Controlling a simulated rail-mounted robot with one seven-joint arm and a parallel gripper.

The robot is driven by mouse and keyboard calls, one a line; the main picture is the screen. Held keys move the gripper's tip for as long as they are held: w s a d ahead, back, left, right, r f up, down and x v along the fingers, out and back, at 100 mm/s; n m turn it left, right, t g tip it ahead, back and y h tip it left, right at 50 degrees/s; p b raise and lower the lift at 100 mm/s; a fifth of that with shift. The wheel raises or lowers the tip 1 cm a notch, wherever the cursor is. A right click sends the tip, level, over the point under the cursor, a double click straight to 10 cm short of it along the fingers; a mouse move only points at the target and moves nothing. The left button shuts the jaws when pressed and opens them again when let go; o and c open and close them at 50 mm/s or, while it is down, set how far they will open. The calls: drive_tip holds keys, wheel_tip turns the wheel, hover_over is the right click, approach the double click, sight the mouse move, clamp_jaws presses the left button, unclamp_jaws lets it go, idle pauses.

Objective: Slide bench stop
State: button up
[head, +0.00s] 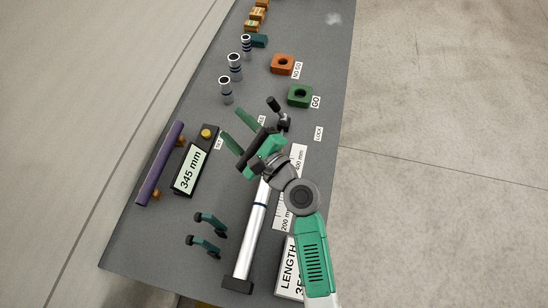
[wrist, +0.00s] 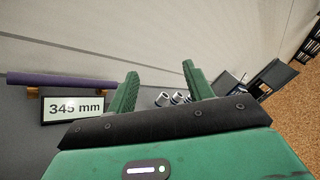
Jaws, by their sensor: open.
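A silver tube (head: 256,230) lies lengthwise on the bench, its near end at a dark end block (head: 237,285). A scale strip (head: 297,165) marked 200 mm and 400 mm runs beside it. A dark piece with a black-knobbed lever (head: 274,104), apparently the bench stop, shows just beyond my gripper; my gripper and arm hide part of it. A display (head: 188,172) reads 345 mm; it also shows in the wrist view (wrist: 72,109). My gripper (head: 231,123) is open and empty above the bench, left of the lever; its spread fingers show in the wrist view (wrist: 160,69).
A purple bar (head: 160,163) lies on supports at the left edge. Two dark teal brackets (head: 208,222) stand nearer. Several short tubes (head: 235,66), a green GO block (head: 300,96) and an orange NO GO block (head: 282,64) are farther back. My forearm partly covers a LENGTH card (head: 288,270).

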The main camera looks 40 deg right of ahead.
drive_tip(key=s+d+f+m+h+b, duration=0.1)
drive_tip(key=s+d+f+m, duration=0.25)
drive_tip(key=f, duration=0.25)
drive_tip(key=s+d+f+m+g+h+b, duration=0.1)
drive_tip(key=s+d+f+m, duration=0.1)
drive_tip(key=d+f+m, duration=0.3)
drive_tip(key=s+d+f+m+h+b, duration=0.1)
drive_tip(key=s+f+m+h, duration=0.15)
drive_tip(key=f, duration=0.45)
drive_tip(key=shift+y, duration=0.45)
drive_tip(key=x, duration=0.7)
drive_tip(key=shift+w+a, duration=0.1)
drive_tip(key=shift+w, duration=0.3)
